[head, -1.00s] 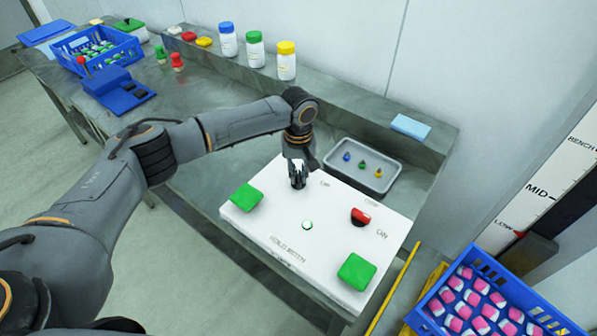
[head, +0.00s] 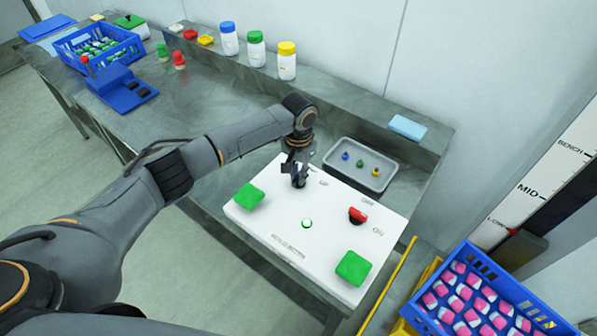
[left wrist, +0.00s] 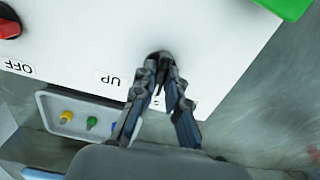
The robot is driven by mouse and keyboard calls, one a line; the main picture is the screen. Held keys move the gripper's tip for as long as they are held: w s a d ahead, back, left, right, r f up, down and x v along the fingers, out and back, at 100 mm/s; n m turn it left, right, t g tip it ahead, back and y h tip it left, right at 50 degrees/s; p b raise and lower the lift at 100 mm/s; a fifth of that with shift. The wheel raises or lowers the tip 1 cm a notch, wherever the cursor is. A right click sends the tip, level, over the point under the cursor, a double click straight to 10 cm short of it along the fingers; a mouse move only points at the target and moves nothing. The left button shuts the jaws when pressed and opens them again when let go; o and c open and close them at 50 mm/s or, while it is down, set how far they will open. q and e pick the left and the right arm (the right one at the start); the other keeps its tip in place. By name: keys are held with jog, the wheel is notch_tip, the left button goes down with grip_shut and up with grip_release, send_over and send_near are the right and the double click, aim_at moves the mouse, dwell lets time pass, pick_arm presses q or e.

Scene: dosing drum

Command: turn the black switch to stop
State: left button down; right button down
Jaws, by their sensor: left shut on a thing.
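The white control panel (head: 325,252) lies on the near end of the bench. My left gripper (head: 299,180) points down at its back left part, near the UP label. In the left wrist view the fingertips of the left gripper (left wrist: 161,68) are closed together on the dark knob of the black switch (left wrist: 161,56). The fingers hide most of the switch, so its setting cannot be read. The UP label (left wrist: 113,79) is readable beside the fingers; another label behind them is mostly covered. My right gripper is not in view.
The panel also bears a red switch (head: 358,215) by OFF and ON labels, two green pads (head: 249,196) (head: 353,268) and a lit round button (head: 307,223). A grey tray (head: 392,183) with small coloured pegs sits close behind. A blue crate (head: 420,313) stands right of the bench.

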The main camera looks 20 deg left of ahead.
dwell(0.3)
pick_arm(q)
jog(key=c, duration=1.4)
grip_release()
jog(key=shift+o, duration=0.2)
notch_tip(320, 180, up, 12)
